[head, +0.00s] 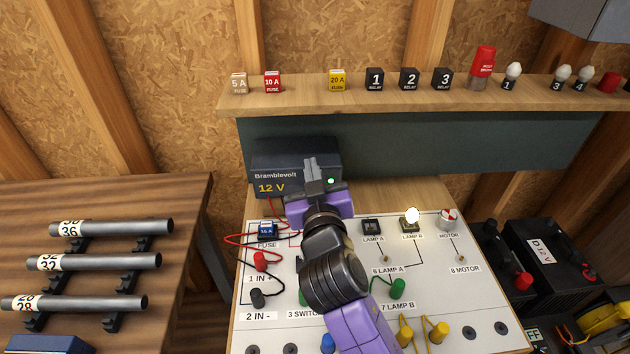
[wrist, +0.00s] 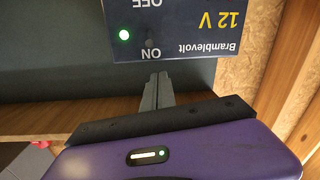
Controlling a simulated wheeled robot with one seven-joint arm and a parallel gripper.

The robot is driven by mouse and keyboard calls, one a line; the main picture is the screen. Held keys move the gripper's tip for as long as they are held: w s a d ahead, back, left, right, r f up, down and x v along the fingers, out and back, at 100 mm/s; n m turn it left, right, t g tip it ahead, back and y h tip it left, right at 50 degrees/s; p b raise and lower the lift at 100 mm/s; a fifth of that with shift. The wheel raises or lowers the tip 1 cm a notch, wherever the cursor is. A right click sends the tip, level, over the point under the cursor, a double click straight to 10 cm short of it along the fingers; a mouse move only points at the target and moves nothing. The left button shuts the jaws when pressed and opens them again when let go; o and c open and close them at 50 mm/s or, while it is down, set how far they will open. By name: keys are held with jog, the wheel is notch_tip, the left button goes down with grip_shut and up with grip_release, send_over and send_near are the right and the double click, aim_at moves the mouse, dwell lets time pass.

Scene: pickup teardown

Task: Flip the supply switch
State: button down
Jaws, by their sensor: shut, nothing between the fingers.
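The supply is a dark box (head: 280,158) marked "Bramblevolt 12 V" at the back of the white test board. In the wrist view its face (wrist: 190,38) shows upside down, with ON and OFF labels. A small dark switch knob (wrist: 150,43) sits beside the ON label, and a green light (wrist: 124,35) is lit. My gripper (head: 314,172) is in front of the box and covers part of it in the head view. In the wrist view its shut, empty fingertips (wrist: 157,80) point at the box near the ON label; contact with the knob cannot be told.
The white board (head: 480,290) carries a blue fuse (head: 267,231), coloured plugs with wires, and a glowing lamp B (head: 412,215). A shelf (head: 540,95) above holds fuses, relays and bulbs. Labelled tubes (head: 110,227) lie on the left bench; a black battery (head: 550,255) stands right.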

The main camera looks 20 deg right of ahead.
jog(key=shift+s+d+f, duration=0.1)
jog(key=shift+s+f, duration=0.15)
jog(key=shift+f, duration=0.35)
jog(key=shift+s+d+f, duration=0.1)
jog(key=shift+s+f, duration=0.1)
jog(key=shift+f, duration=0.45)
jog(key=shift+s+f, duration=0.25)
jog(key=shift+f, duration=0.35)
jog(key=shift+f, duration=0.1)
jog(key=f+b+v, duration=0.1)
jog(key=b+v, duration=0.4)
jog(key=v, duration=0.3)
jog(key=shift+s+f, duration=0.15)
jog(key=shift+f, duration=0.2)
jog(key=shift+a, duration=0.15)
